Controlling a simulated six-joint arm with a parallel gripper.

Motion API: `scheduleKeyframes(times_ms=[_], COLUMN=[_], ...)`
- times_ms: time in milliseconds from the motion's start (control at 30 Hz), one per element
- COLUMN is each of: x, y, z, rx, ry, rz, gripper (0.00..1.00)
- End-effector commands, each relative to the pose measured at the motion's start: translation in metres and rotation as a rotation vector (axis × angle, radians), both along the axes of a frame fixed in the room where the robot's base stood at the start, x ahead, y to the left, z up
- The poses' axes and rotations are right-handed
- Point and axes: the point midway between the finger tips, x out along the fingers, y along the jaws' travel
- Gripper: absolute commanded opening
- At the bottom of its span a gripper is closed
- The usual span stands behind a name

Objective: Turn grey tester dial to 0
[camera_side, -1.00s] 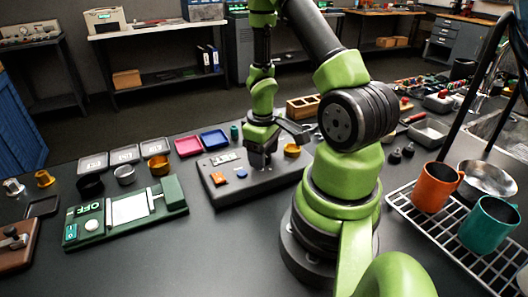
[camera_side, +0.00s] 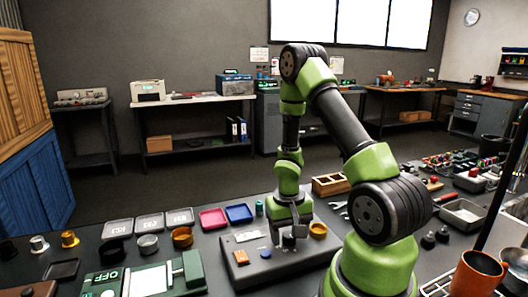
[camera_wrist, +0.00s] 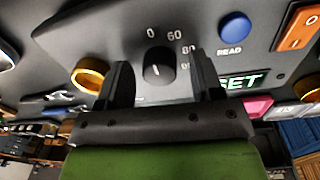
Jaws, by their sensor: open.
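The grey tester (camera_side: 262,240) lies on the dark bench below my gripper (camera_side: 289,238). In the wrist view, its small black dial (camera_wrist: 158,65) has a white mark and printed numbers 0, 60, 80 and another partly hidden one. I cannot tell for sure which number the mark points at. My open gripper (camera_wrist: 163,80) has one finger on each side of the dial, apart from it in the picture; contact is unclear. In the side view my gripper hides the dial. The tester also has a blue READ button (camera_wrist: 234,26) and an orange switch (camera_wrist: 298,30).
A green device (camera_side: 193,268) marked OFF stands left of the tester. Pink (camera_side: 213,218) and blue (camera_side: 239,212) trays lie behind it. An orange mug (camera_side: 476,275) is at the front right.

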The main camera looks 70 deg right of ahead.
Motion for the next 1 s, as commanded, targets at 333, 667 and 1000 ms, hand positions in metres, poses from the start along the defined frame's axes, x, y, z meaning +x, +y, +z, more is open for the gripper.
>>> scheduleKeyframes(times_ms=[333,667,1000], x=[0.0,0.002,0.004], y=[-0.001,-0.003,-0.005], z=[0.0,0.018,0.089], rx=[0.0,0.0,0.0], ry=[-0.001,-0.011,-0.012], rz=[-0.791,-1.427,-1.419], gripper=[0.6,0.6,0.6])
